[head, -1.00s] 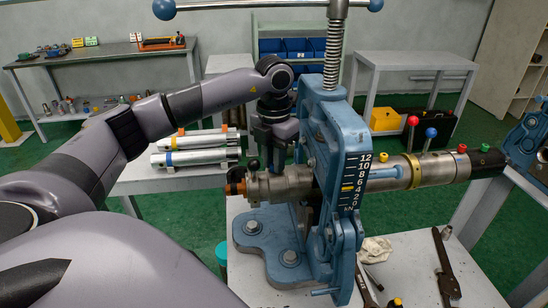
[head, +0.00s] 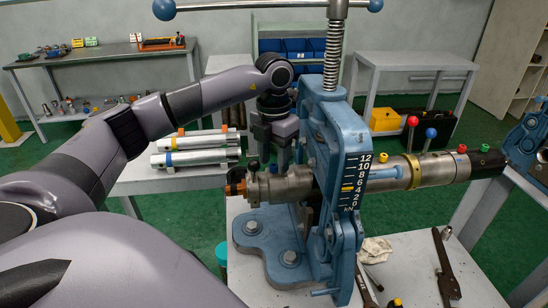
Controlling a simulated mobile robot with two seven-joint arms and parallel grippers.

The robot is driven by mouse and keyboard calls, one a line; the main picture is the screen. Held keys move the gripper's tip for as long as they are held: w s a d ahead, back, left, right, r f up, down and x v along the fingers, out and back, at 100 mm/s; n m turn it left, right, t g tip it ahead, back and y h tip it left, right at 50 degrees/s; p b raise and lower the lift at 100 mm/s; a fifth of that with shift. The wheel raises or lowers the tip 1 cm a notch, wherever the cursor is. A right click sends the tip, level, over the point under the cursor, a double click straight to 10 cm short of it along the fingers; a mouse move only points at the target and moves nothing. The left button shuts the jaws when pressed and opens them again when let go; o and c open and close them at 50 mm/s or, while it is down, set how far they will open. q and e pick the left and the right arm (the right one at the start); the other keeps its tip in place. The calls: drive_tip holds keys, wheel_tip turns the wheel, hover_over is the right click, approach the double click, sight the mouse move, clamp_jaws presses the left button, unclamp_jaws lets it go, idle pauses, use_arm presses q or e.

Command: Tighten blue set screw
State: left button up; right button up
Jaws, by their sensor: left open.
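Two ball-topped screws stand on the far part of the horizontal pipe (head: 437,170): a blue one (head: 431,133) and a red one (head: 412,121). A small blue-topped screw (head: 273,168) also seems to show on the pipe's near left end (head: 290,184), just below my left gripper; it is too small to be sure. My right gripper is out of view.
The blue vise frame (head: 335,135) with a numbered scale (head: 354,182) stands right beside my left gripper. Silver cylinders (head: 195,150) lie on a table behind. A wrench (head: 446,268) and a cloth (head: 375,249) lie on the front bench.

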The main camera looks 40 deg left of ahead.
sight(274, 165)
use_arm(q)
wheel_tip(274, 165, up, 7)
drive_tip(key=shift+f, duration=0.1)
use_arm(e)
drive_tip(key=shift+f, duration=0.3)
